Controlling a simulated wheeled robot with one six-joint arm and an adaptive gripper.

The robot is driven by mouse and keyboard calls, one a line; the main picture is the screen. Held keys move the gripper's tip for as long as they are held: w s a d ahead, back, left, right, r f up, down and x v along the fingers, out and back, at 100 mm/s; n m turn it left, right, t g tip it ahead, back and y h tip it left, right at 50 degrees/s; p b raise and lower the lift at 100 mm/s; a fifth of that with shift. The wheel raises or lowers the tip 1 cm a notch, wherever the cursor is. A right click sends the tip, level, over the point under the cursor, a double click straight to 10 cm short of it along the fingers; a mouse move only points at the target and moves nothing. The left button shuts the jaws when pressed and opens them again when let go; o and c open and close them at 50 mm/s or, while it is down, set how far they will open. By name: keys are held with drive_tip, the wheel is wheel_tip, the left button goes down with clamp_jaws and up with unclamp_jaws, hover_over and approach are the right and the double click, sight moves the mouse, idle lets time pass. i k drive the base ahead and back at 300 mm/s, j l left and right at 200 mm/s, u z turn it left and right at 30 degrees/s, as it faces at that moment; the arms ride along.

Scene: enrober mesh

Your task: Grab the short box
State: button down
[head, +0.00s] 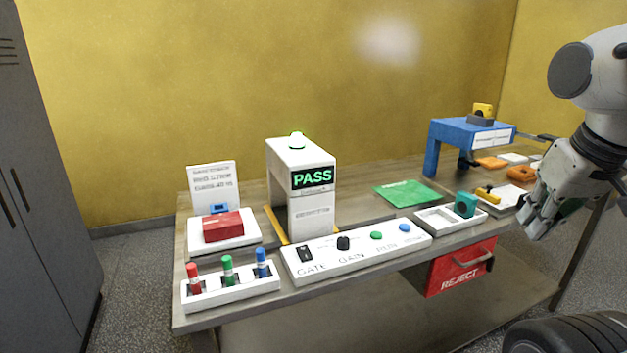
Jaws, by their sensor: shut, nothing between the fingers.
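A low, flat red box (223,227) lies on a white plate (249,240) at the left of the table, in front of a white printed sign. It is the only clearly short box shape I see, but no readable label on it confirms it. A small blue piece (220,208) shows just behind it, partly hidden. My gripper (537,222) is at the far right, shut and empty, by the table's right front edge. It is far from the red box.
The white PASS gate (299,190) stands mid-table, with a control panel (350,250) in front. A rack (232,292) holds red, green and blue pens at front left. A teal block (465,205) sits in a white tray. The red REJECT drawer (455,270) hangs below.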

sight(217, 227)
drive_tip(key=i+j+u, duration=0.65)
drive_tip(key=j, duration=0.2)
drive_tip(key=k+j, duration=0.05)
drive_tip(key=k, duration=0.05)
